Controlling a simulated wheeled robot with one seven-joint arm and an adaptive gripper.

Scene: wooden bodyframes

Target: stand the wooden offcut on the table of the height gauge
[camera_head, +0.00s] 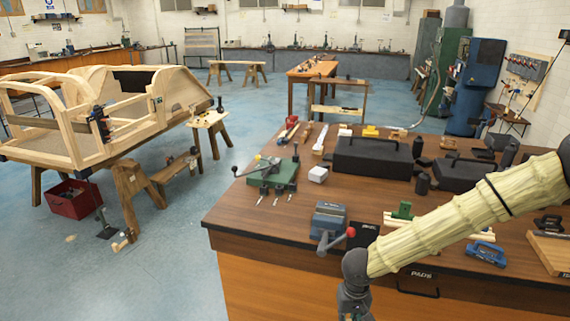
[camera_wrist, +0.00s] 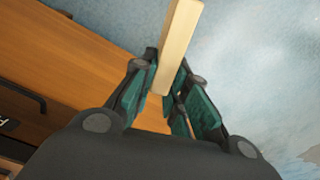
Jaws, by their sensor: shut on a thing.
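A pale wooden offcut (camera_wrist: 182,38) is held between the fingers of my gripper (camera_wrist: 173,92) in the wrist view. My gripper is shut on the offcut near one end, and the long free part sticks out past the fingertips. In the head view my wrist (camera_head: 355,270) hangs at the front of the workbench, with the fingers below the picture's edge, so the offcut is hidden there. I cannot pick out the height gauge or its table with certainty among the tools on the bench.
The workbench (camera_head: 240,212) carries a green lever tool (camera_head: 283,174), a grey vise-like tool (camera_head: 328,220) with a red-knobbed handle, a white block (camera_head: 318,174), black cases (camera_head: 372,157) and a blue tool (camera_head: 486,253). Blue floor (camera_head: 150,275) lies open to the left.

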